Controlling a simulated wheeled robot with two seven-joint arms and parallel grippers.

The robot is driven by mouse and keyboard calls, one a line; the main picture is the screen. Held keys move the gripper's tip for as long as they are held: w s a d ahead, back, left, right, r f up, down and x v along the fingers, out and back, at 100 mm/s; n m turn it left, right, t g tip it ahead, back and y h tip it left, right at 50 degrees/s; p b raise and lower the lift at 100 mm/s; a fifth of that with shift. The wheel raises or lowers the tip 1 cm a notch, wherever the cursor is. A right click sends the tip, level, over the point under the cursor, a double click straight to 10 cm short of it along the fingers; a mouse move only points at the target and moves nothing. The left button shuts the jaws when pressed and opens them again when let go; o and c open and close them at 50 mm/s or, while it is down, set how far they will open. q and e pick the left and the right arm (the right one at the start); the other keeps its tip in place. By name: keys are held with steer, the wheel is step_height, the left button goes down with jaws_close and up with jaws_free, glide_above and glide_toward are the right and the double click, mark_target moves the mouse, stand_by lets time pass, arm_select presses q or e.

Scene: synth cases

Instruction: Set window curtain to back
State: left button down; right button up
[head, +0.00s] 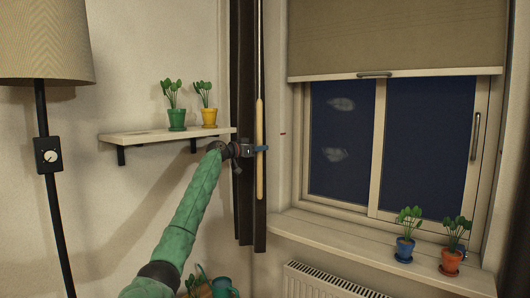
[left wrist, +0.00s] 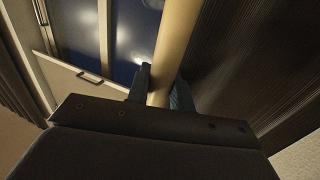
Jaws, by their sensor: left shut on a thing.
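The dark curtain (head: 246,190) hangs gathered in a narrow bunch at the left side of the window (head: 390,140). A pale wooden rod (head: 259,165) hangs upright in front of it. My left gripper (head: 261,149) is at the rod's middle, shut on it. In the left wrist view the gripper's blue fingers (left wrist: 160,88) stand on both sides of the rod (left wrist: 172,45). The dark pleated curtain (left wrist: 255,50) is right of the rod there, and the window is on the left. My right gripper is not in view.
A wall shelf (head: 165,136) with two potted plants is left of my gripper. A floor lamp (head: 45,45) stands at far left. A roller blind (head: 400,35) covers the window's top. Two potted plants stand on the sill (head: 340,236), above a radiator (head: 325,282).

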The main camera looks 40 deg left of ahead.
arm_select(q)
steer(key=shift+a+r, duration=0.2)
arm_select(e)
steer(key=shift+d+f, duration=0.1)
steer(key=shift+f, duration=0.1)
arm_select(q)
steer(key=c, duration=1.6)
jaws_free()
steer(key=shift+o, duration=0.4)
steer(key=shift+a, duration=0.1)
steer(key=shift+f, duration=0.15)
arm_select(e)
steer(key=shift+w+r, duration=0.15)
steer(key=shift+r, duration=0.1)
arm_select(q)
steer(key=shift+f, duration=0.1)
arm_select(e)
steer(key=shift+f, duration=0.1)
